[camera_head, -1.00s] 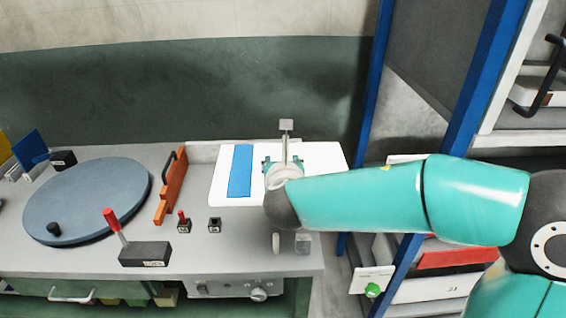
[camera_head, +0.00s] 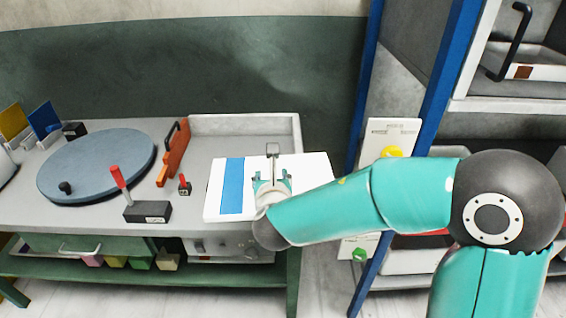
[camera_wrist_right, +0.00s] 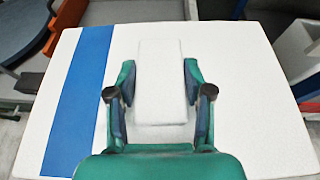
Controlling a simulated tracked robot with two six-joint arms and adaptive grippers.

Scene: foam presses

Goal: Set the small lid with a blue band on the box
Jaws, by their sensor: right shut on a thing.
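The lid is a flat white panel (camera_head: 310,172) with a blue band (camera_head: 231,186) near its left side. My right gripper (camera_head: 272,178) is shut on the white block-shaped handle on top of the lid. In the right wrist view the handle (camera_wrist_right: 162,75) stands between the two fingers, and the lid (camera_wrist_right: 245,100) fills most of the picture. The lid is held roughly level over the front right part of the bench, its right end beyond the bench edge. I cannot make out a separate box for certain. My left gripper is not in view.
A pale, shallow, rimmed bay (camera_head: 243,124) lies at the bench's back right. On the bench are a round blue-grey plate (camera_head: 97,165), an orange fence (camera_head: 174,155) and a red-handled lever (camera_head: 119,180). A blue-posted rack (camera_head: 440,110) stands at right.

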